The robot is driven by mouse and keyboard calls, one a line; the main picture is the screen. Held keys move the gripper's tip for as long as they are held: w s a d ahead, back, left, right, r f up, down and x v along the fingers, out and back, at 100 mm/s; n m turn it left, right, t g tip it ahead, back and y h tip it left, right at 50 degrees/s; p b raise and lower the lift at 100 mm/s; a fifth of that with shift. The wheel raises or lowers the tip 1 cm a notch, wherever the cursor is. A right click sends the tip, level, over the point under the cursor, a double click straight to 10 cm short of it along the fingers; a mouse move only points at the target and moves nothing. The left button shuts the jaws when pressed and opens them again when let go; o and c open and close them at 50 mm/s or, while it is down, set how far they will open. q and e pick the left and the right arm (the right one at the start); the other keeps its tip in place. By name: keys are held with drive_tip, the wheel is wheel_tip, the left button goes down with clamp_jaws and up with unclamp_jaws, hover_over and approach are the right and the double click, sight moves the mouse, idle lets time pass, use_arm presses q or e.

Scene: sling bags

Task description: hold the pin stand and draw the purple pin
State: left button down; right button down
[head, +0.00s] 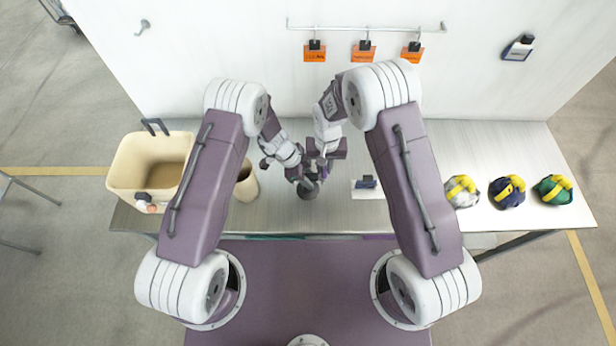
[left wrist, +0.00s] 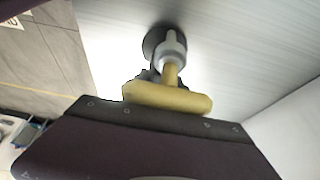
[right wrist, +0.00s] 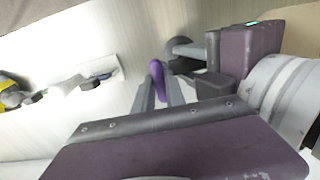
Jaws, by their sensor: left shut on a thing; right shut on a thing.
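The pin stand has a dark round base (head: 309,193) on the table and shows beyond my left gripper in the left wrist view (left wrist: 160,38), with a grey post. My left gripper (head: 306,182) is shut on the stand. A tan T-shaped piece (left wrist: 168,97) lies close to its palm; I cannot tell what it belongs to. The purple pin (right wrist: 157,70) stands between the fingers of my right gripper (right wrist: 163,92), which is shut on it. It shows small in the head view (head: 325,170). I cannot tell whether its lower end is still in the stand.
A beige bin (head: 122,163) and a brown cup (head: 247,186) stand left. A white card (head: 366,193) with a dark item lies right of my grippers. Several rolled bags (head: 508,192) sit far right. A wall rail (head: 385,29) holds orange tags. My grippers are very close together.

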drive_tip(key=shift+r, duration=4.6)
wheel_tip(320, 180, up, 4)
use_arm(q)
drive_tip(key=c, duration=0.9)
unclamp_jaws()
drive_tip(key=v, duration=1.2)
